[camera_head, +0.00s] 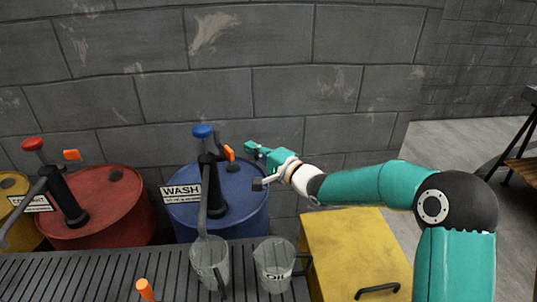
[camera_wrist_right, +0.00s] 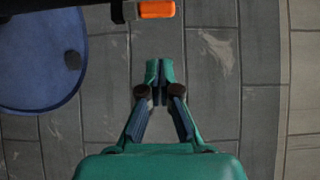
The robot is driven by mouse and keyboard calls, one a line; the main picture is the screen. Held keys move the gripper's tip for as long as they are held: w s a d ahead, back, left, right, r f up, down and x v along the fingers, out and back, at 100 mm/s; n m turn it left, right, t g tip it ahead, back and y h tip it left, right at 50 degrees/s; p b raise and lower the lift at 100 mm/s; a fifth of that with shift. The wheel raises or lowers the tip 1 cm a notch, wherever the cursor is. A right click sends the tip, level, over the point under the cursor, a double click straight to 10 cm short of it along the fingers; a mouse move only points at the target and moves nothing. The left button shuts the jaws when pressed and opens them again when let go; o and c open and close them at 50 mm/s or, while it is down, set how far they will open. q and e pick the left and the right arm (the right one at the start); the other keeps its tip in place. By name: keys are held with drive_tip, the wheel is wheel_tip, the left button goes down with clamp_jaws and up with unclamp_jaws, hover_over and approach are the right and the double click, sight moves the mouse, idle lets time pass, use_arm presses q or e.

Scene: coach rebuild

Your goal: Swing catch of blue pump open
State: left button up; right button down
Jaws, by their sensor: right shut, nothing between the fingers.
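The blue pump (camera_head: 211,180) stands upright on the blue drum (camera_head: 244,190), with a blue knob on top and a long spout reaching down toward the front. Its orange catch (camera_head: 229,153) sticks out on the right side near the top and also shows at the top edge of the right wrist view (camera_wrist_right: 157,9). My right gripper (camera_head: 251,147) is just right of the catch, shut and empty. In the right wrist view its fingertips (camera_wrist_right: 160,70) are together, with a visible gap to the catch. My left gripper is not in view.
A red drum (camera_head: 105,190) with a red-knobbed pump and a yellow drum stand left. Two grey jugs (camera_head: 209,258) (camera_head: 274,262) stand on the slatted surface in front. A yellow cabinet (camera_head: 345,245) is at the right. A block wall is behind.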

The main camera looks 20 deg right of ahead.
drive_tip(key=a, duration=0.1)
drive_tip(key=s+a, duration=0.1)
drive_tip(key=a, duration=0.1)
drive_tip(key=shift+a, duration=0.15)
drive_tip(key=shift+s, duration=0.1)
drive_tip(key=shift+s+a+b, duration=0.2)
drive_tip(key=shift+a+b, duration=0.1)
drive_tip(key=shift+a, duration=0.2)
drive_tip(key=shift+s+a+b, duration=0.15)
drive_tip(key=shift+a+b, duration=0.1)
drive_tip(key=shift+a, duration=0.25)
